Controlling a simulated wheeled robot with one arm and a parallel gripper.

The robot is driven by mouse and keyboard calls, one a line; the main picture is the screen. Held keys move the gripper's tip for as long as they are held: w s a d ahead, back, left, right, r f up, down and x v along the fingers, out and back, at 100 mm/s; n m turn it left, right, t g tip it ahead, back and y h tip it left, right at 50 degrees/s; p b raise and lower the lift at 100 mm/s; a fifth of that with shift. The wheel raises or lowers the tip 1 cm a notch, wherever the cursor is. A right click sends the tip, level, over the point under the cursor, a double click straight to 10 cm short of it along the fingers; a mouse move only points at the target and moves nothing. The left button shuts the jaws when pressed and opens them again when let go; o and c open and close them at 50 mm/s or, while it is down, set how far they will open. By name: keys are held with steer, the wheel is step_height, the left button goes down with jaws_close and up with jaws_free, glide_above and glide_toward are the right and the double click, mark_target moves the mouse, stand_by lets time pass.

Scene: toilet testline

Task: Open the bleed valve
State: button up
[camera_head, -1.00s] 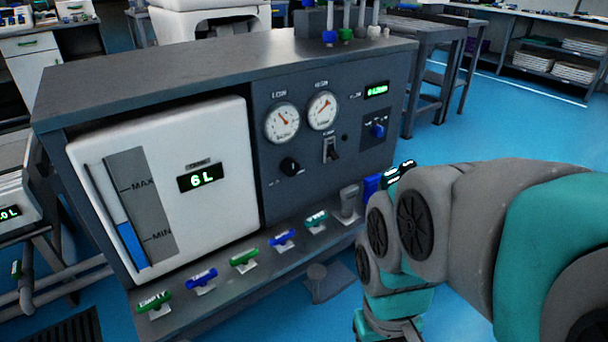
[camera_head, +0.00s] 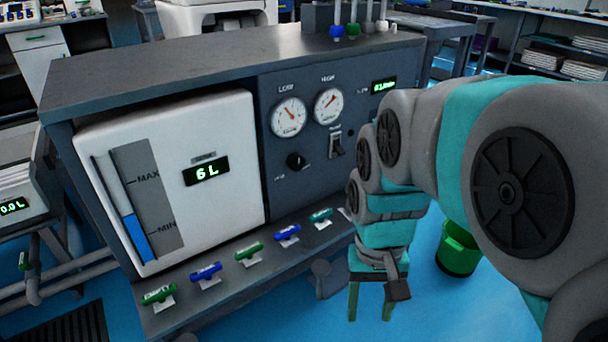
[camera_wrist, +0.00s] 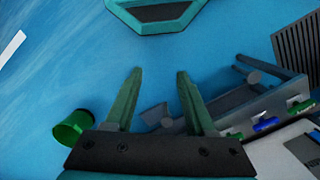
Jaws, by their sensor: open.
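A row of small valve handles runs along the front ledge of the test bench. My arm hides the ledge's right end. My gripper (camera_head: 370,305) points down in front of the bench, right of the handles and apart from them. In the wrist view my gripper (camera_wrist: 159,75) is open and empty, with some handles (camera_wrist: 266,125) at the right.
The bench (camera_head: 200,58) carries a white tank (camera_head: 225,150) reading 6 L, two gauges (camera_head: 289,117) and a black knob (camera_head: 296,160). A green bucket (camera_head: 458,250) stands on the blue floor behind my arm. The floor before the bench looks mostly clear.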

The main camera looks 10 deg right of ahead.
steer(key=w+m+b, duration=0.1)
steer(key=w+m, duration=0.5)
steer(key=w, duration=1.6)
steer(key=m+t+b, duration=0.2)
steer(key=m, duration=0.2)
glide_above(322, 212)
step_height(322, 212, down, 8)
steer(key=shift+r, duration=0.2)
steer(key=shift+w+f, duration=0.1)
steer(key=shift+f, duration=3.8)
jaws_close()
